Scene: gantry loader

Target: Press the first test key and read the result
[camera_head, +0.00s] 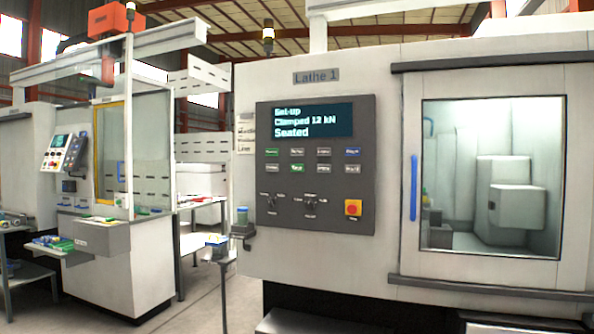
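The control panel (316,226) of the machine labelled "Lathe 1" (316,76) faces me near the middle of the head view. Its screen (312,121) reads "Set-up", "Clamped 12 kN" and "Seated". Below the screen are two rows of small keys, including a green one (297,168) and a blue one (352,152). The key labels are too small to read surely, so I cannot tell which is the first test key. Lower down are several rotary switches (310,203) and a red button on yellow (353,208). My gripper is not in view.
Right of the panel is the lathe's closed windowed door (491,180) with a blue handle (414,188). A small holder (243,231) juts out left of the panel, near a stand (219,258). Another machine with a gantry (125,58) stands at left.

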